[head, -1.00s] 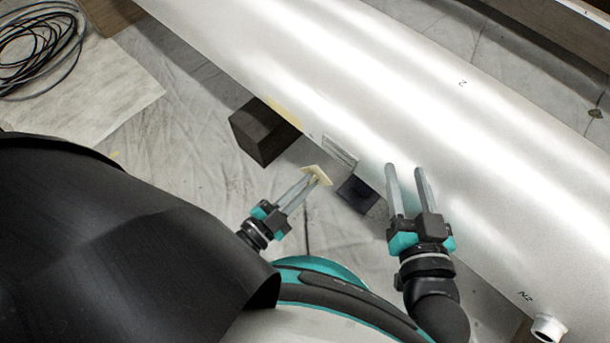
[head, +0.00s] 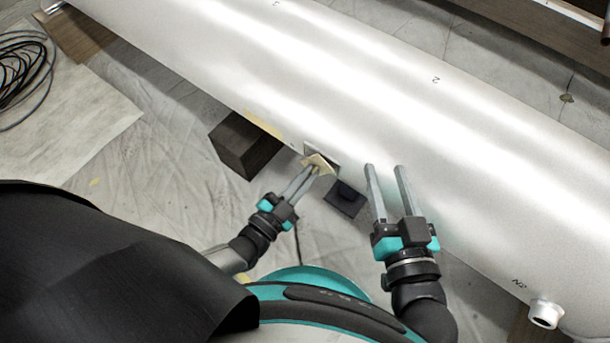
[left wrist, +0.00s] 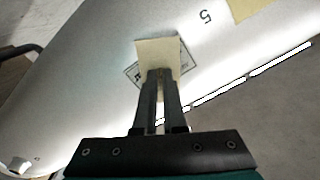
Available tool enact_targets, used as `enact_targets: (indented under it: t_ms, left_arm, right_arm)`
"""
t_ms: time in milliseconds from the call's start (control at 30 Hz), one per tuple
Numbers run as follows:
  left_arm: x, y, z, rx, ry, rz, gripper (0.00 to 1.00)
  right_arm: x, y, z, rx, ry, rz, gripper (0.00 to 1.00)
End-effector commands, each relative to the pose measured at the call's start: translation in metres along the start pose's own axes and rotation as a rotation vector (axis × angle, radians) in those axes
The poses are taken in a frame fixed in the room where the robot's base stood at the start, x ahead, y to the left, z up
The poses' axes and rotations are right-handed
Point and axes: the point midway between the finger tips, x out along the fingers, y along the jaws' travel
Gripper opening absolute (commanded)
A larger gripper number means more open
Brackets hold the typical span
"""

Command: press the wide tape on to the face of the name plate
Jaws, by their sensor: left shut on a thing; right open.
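The wide tape (head: 318,161) is a pale yellow piece at the tips of my left gripper (head: 312,170), which is shut on it. The name plate (head: 326,152) is a small grey plate on the side of the big white cylinder. In the head view the tape overlaps the plate's lower left part. In the left wrist view the tape (left wrist: 158,52) covers the middle of the plate, whose corners (left wrist: 184,52) show around it. I cannot tell whether tape and plate touch. My right gripper (head: 385,168) is open and empty, in front of the cylinder, right of the plate.
The white cylinder (head: 380,80) spans the view, with a pipe stub (head: 544,314) at lower right. A dark block (head: 245,145) and a small black object (head: 345,197) are near its lower edge. Another yellow strip (head: 262,124) is on the cylinder. Cable (head: 30,75) lies at far left.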

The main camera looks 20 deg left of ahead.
Motion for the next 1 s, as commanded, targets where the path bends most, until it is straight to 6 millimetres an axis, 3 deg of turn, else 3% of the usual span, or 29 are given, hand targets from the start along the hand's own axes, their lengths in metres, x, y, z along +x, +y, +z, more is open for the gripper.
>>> enact_targets:
  t_ms: [1000]
  left_arm:
    - [0.0077,-0.0001,0.0,0.0,0.0,0.0,0.0]
  right_arm:
    - [-0.0003,0.0005,0.0015,-0.002,-0.005,0.0,0.5]
